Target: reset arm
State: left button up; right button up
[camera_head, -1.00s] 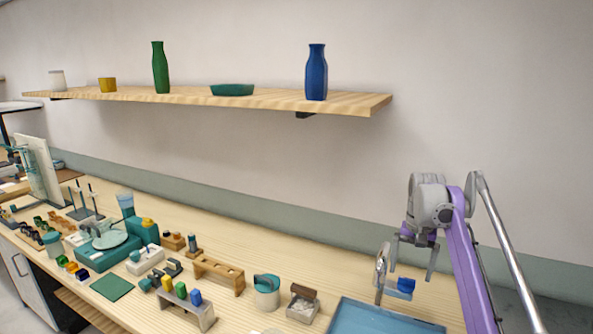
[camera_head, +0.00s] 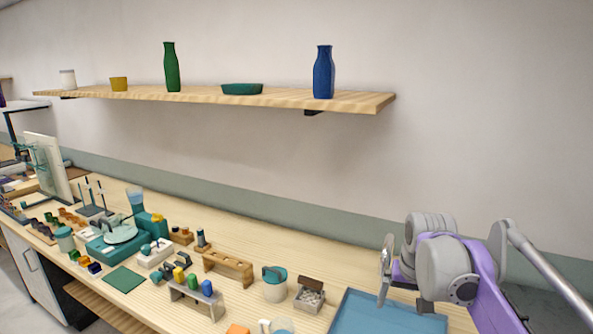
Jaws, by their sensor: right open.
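My right arm comes in from the lower right, with a purple link and grey joints. My right gripper (camera_head: 424,303) is open and points down, low at the right over the blue basin (camera_head: 362,318). Its fingers are partly hidden behind my wrist, and I see nothing held. My left gripper is out of view.
A lidded jar (camera_head: 275,287), a small box (camera_head: 309,299) and a wooden rack (camera_head: 228,268) stand further left. A shelf (camera_head: 220,98) with bottles hangs above.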

jog(key=s+a+f+n+t, duration=0.1)
jog(key=s+a+f, duration=0.1)
jog(key=s+f, duration=0.6)
jog(key=s+a+f+n+t, duration=0.1)
jog(key=s+a+f+t, duration=0.1)
jog(key=s+f, duration=0.6)
jog(key=s+a, duration=0.1)
jog(key=s, duration=0.3)
jog(key=shift+s+f+n, duration=0.15)
jog(key=shift+s+n, duration=0.1)
jog(key=shift+n, duration=0.15)
